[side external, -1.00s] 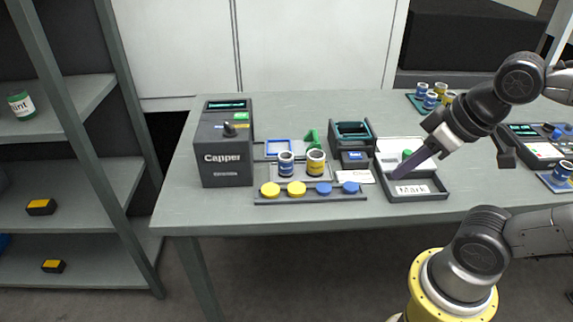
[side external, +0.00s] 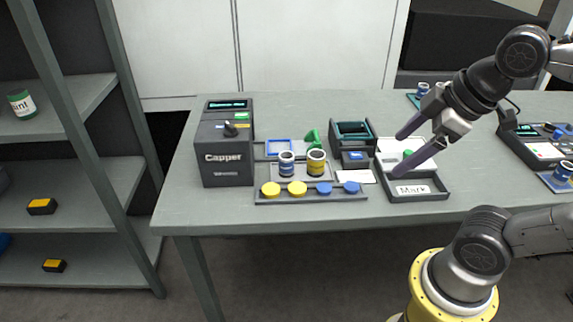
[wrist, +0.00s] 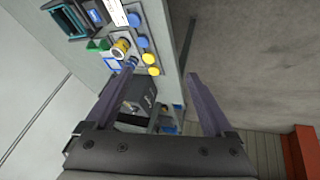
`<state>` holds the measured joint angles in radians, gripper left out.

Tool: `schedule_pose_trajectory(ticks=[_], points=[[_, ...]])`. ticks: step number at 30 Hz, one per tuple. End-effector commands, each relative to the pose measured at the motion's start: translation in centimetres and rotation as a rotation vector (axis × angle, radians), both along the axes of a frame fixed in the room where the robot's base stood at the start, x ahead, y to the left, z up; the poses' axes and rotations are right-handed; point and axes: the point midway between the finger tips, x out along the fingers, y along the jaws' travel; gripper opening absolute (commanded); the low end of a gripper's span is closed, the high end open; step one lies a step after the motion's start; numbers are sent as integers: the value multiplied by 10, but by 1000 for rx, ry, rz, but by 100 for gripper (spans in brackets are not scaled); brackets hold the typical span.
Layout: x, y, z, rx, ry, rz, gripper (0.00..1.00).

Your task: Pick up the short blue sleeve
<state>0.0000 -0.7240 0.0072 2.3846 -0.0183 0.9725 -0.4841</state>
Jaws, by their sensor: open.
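My gripper (side external: 402,155) is open and empty, its two long dark fingers spread above the grey Mark tray (side external: 438,187). It is to the right of the small cans and caps. A short can with a blue band (side external: 286,164) stands beside a yellow-banded can (side external: 316,163) on the grey fixture. Two flat blue caps (side external: 324,188) lie in the front strip with two yellow caps (side external: 271,189). I cannot tell for certain which blue piece is the short sleeve. In the wrist view, the gripper (wrist: 158,72) is open, with the yellow-banded can (wrist: 121,49) beyond its fingers.
The Capper machine (side external: 226,145) stands at the left of the table. A dark teal-topped bin (side external: 351,134) and a green funnel-like piece (side external: 312,138) are behind the cans. A control unit (side external: 540,146) is at the right. The table's front left is clear.

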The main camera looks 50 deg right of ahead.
Motion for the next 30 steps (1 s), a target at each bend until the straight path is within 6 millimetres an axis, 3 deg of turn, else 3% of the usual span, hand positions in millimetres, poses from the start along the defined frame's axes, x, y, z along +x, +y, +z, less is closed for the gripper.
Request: schedule_pose_trajectory(ticks=[6,13,17,21,24,30], points=[[66,-7,47,-262,81,447,87],[155,-17,59,-445,212,863,87],[206,-21,45,-493,286,1041,87],[254,-26,15,-501,363,1170,87],[280,-28,-12,-483,410,1199,87],[299,-30,-56,-434,480,1217,87]])
